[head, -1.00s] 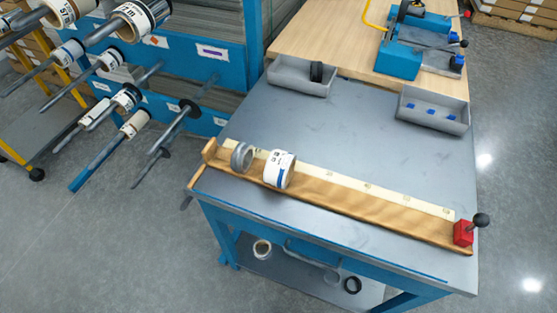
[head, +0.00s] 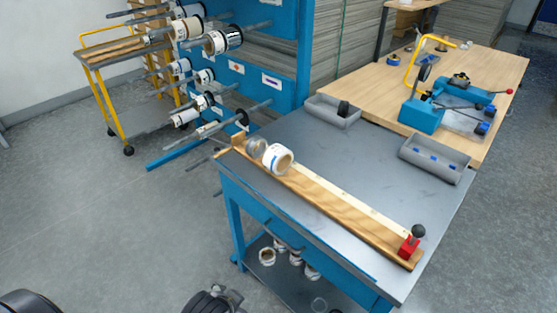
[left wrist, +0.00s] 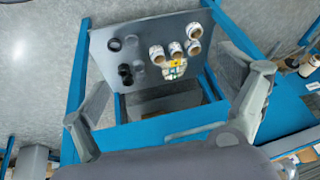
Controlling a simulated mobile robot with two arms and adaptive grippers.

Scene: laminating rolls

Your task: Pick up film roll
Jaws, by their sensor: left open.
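Several film rolls are in view. In the left wrist view, several white rolls with brown cores, such as this roll (left wrist: 157,54), and dark rings (left wrist: 131,41) are on the grey shelf (left wrist: 107,66). My left gripper (left wrist: 168,95) is open and empty, its fingers spread either side of the shelf view. My right gripper is not seen.
A blue rack (head: 272,80) with rolls on spindles stands at the left, spindles sticking out. A yellow cart (head: 97,95) is behind it. Grey bins (head: 434,160) and a blue device (head: 422,116) are farther right. The floor at left is clear.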

